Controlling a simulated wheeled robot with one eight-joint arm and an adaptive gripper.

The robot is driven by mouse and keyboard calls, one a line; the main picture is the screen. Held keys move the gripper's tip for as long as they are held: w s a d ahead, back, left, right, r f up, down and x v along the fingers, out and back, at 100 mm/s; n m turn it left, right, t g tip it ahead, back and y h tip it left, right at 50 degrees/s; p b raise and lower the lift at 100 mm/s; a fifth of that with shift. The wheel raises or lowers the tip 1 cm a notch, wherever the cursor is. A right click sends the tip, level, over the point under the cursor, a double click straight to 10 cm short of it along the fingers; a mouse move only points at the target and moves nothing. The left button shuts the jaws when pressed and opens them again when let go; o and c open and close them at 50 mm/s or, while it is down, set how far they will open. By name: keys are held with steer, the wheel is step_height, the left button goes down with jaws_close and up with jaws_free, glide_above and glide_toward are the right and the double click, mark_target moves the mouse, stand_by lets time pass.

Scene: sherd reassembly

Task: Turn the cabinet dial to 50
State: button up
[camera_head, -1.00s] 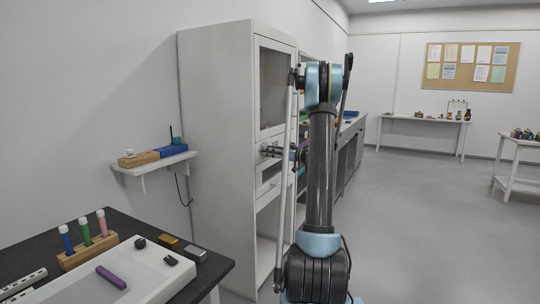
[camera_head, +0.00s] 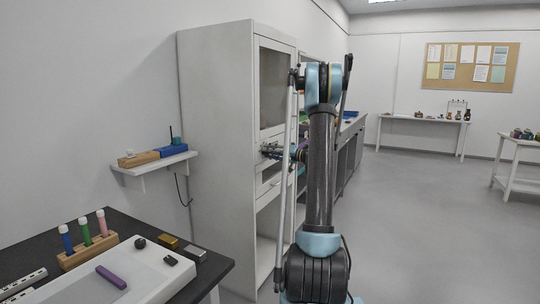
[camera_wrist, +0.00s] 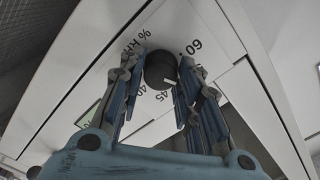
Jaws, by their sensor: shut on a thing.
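The dial (camera_wrist: 160,67) is a round black knob on the white cabinet's front panel in the wrist view. A white pointer mark on it points to the lower right, just past the printed 45. A printed 60 shows at the upper right and "% RH" at the upper left; the 50 mark is not visible. My gripper (camera_wrist: 163,70) is shut on the dial, with one finger on each side. In the head view my gripper (camera_head: 271,151) is at the front of the tall cabinet (camera_head: 216,140), where the dial cannot be made out.
A wall shelf (camera_head: 150,164) is left of the cabinet. A dark table (camera_head: 107,219) with a white tray (camera_head: 142,284) and several tubes in a wooden rack (camera_head: 88,251) is at the lower left. Open floor (camera_head: 415,210) lies to the right.

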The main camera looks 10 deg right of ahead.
steer(key=shift+w+d+m, duration=0.1)
steer(key=shift+m, duration=1.05)
steer(key=shift+w+d+m, duration=0.1)
steer(key=shift+m, duration=1.05)
steer(key=o, duration=1.1)
steer(key=shift+w+f, duration=0.1)
steer(key=shift+f, duration=0.05)
steer(key=v, duration=1.2)
